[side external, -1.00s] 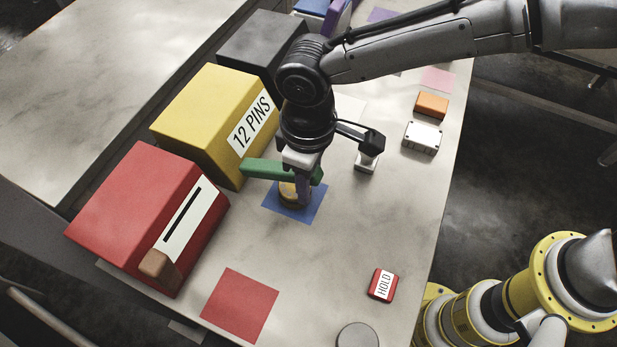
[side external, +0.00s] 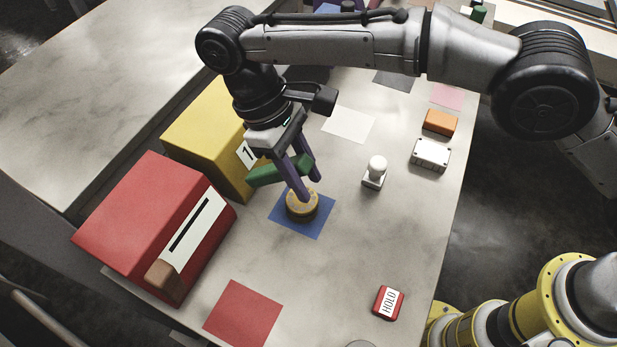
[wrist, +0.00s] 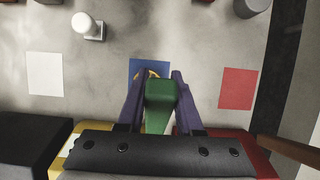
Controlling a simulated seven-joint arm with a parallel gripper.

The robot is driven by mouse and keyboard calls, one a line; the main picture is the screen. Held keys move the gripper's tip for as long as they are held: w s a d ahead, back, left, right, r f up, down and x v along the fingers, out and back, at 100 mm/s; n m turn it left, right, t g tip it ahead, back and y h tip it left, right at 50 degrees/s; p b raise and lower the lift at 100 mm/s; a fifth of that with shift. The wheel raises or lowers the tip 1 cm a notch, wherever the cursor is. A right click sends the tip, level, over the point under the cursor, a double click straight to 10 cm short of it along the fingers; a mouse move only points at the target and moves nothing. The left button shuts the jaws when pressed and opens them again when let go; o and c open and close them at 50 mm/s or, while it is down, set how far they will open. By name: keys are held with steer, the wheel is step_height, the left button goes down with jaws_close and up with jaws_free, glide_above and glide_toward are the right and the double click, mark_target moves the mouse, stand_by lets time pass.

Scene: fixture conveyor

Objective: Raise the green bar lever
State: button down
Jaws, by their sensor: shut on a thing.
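The green bar lever (side external: 276,173) sticks out from the front of the yellow box (side external: 207,140), its free end tilted upward. My gripper (side external: 308,188) has its purple fingers shut on the bar, one on each side, near its free end. The wrist view also shows the green bar (wrist: 161,98) between the fingers (wrist: 160,73). The bar's joint with the box is hard to see. A round yellow-brown piece (side external: 302,207) stands on the blue square (side external: 318,228) below my fingertips.
A red box (side external: 140,205) with a slot and a brown lever (side external: 165,275) stands at left. A white knob on a base (side external: 375,172), a white block (side external: 430,155), an orange block (side external: 440,122) and a red HOLD button (side external: 388,302) lie right.

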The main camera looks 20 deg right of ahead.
mark_target(300, 158)
steer(key=shift+w, duration=0.1)
steer(key=c, duration=0.6)
jaws_free()
steer(key=shift+o, duration=0.2)
steer(key=shift+r, duration=0.1)
step_height(300, 158, up, 3)
steer(key=shift+r, duration=0.1)
steer(key=s+d+r, duration=0.9)
steer(key=d, duration=0.1)
steer(key=shift+d+r, duration=0.35)
steer(key=shift+d, duration=0.05)
